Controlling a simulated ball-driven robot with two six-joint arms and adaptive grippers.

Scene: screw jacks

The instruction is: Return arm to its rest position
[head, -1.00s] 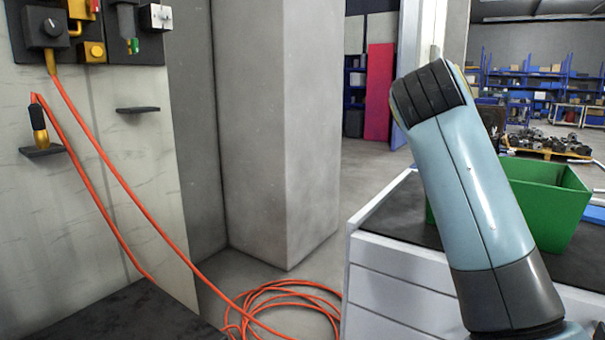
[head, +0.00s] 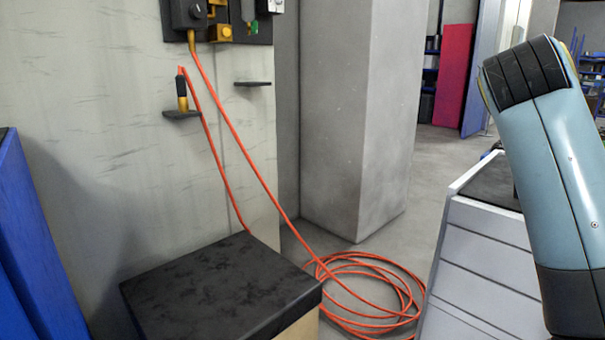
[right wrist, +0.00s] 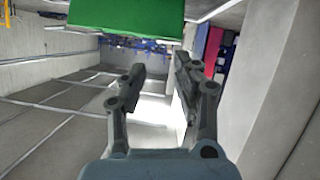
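My right arm's blue-grey link (head: 558,170) with its dark ribbed end stands raised at the right edge of the head view, over the white drawer cabinet. My right gripper does not show in the head view. In the right wrist view my right gripper (right wrist: 158,72) has its two dark fingers spread apart, with nothing between them. A green bin (right wrist: 140,18) shows at the top of that view, beyond the fingertips. My left arm and left gripper are in neither view.
A black-topped box (head: 220,290) stands front centre. An orange hose (head: 370,290) lies coiled on the floor and runs up to a wall panel (head: 215,22). The white cabinet (head: 480,265) is at right, a grey pillar (head: 350,120) behind. A blue panel (head: 35,240) edges the left.

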